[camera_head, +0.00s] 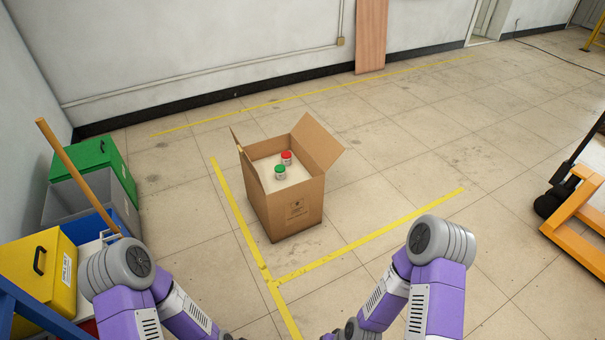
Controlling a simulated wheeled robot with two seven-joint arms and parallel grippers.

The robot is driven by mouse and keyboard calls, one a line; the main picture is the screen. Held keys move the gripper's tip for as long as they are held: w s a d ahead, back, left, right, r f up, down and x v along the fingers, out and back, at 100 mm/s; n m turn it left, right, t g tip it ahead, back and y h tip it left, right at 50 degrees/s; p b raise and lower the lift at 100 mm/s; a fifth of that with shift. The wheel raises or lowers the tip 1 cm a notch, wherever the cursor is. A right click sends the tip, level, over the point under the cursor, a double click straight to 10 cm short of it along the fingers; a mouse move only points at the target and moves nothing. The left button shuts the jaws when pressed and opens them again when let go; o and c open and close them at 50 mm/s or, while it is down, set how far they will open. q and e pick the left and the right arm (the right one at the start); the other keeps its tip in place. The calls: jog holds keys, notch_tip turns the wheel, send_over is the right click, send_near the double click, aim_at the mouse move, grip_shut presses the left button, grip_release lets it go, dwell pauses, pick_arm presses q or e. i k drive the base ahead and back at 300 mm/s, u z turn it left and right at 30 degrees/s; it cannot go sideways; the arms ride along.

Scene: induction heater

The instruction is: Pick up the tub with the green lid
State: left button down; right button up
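The tub with the green lid (280,172) stands upright inside an open cardboard box (292,212), on a pale surface near the box's top. A similar tub with a red lid (287,157) stands just behind it and slightly to the right. The box sits on the floor ahead of me with its flaps folded outward. My purple arms reach in from the bottom left and bottom right. Both arms run down past the bottom edge, so neither gripper's fingers show. Both arms are well short of the box.
Coloured bins, green (97,160) and yellow (38,268), stand at the left with a wooden handle (75,172) leaning across. An orange pallet-truck-like frame (575,222) is at the right. Yellow tape lines (370,234) mark the floor. The floor around the box is mostly clear.

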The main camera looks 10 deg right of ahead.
aim_at(280, 169)
jog(key=z, duration=0.4)
jog(key=i, duration=1.5)
jog(key=u, duration=0.9)
jog(key=i, duration=1.2)
jog(key=u, duration=0.35)
